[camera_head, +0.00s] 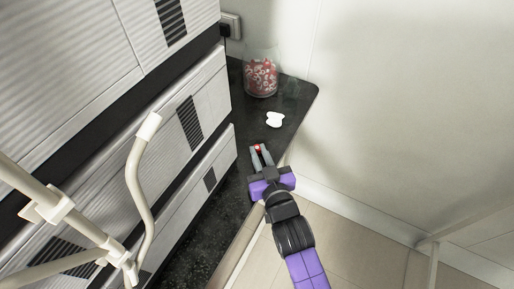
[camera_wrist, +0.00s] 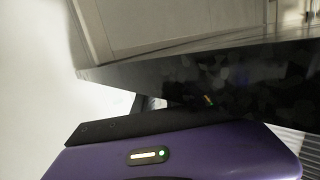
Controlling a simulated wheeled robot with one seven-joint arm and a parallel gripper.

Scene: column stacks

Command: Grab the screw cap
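A small red thing (camera_head: 257,148), possibly the screw cap, shows right at the fingertips of my gripper (camera_head: 258,149) in the head view, over the dark counter. It is too small to identify for sure. My two grey fingers stand apart with a gap between them, and the red thing is between or just under their tips. I cannot tell whether they touch it. In the wrist view my purple gripper body hides most of the fingers, and a tiny coloured spot (camera_wrist: 209,100) shows at the dark counter.
A glass jar (camera_head: 262,77) of red and white pieces stands at the counter's back. A white lobed object (camera_head: 275,119) lies in front of it. Striped drawer fronts (camera_head: 190,110) rise at the left, and a pale wall (camera_head: 400,100) is at the right. The dark counter (camera_head: 296,92) is narrow.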

